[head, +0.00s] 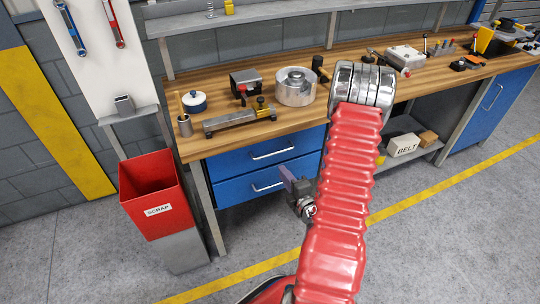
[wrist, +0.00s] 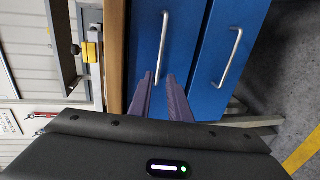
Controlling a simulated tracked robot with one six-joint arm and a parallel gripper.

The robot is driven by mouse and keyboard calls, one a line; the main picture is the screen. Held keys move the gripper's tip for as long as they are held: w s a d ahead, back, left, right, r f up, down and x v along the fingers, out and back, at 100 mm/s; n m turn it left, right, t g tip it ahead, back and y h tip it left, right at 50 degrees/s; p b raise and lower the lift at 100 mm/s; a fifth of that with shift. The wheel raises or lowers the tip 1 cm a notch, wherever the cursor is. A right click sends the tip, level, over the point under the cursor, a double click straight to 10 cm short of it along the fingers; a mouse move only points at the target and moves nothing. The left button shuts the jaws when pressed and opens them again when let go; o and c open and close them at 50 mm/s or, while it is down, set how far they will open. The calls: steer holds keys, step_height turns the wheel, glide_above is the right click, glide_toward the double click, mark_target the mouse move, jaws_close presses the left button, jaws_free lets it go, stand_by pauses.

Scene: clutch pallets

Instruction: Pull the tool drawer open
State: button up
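Two blue drawers with silver bar handles sit under the workbench, an upper drawer (head: 240,160) and a lower drawer (head: 235,190). Both look shut, and no label shows which is the tool drawer. The upper handle (head: 272,154) also shows in the wrist view (wrist: 164,45), and the lower handle (head: 268,187) shows there to its right (wrist: 231,58). My gripper (head: 285,172) is open and empty in front of the drawers. In the wrist view its purple fingertips (wrist: 159,77) straddle the near end of the upper handle; I cannot tell the remaining gap in depth.
A red scrap bin (head: 152,195) stands left of the drawers. The wooden worktop (head: 225,140) above holds a pot, a vise and other tools. A shelf with a belt box (head: 403,145) is to the right. The floor in front of the drawers is clear.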

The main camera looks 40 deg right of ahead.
mark_target(269, 155)
steer(key=x, duration=1.4)
steer(key=shift+s, duration=0.1)
steer(key=shift+c, duration=0.3)
jaws_close()
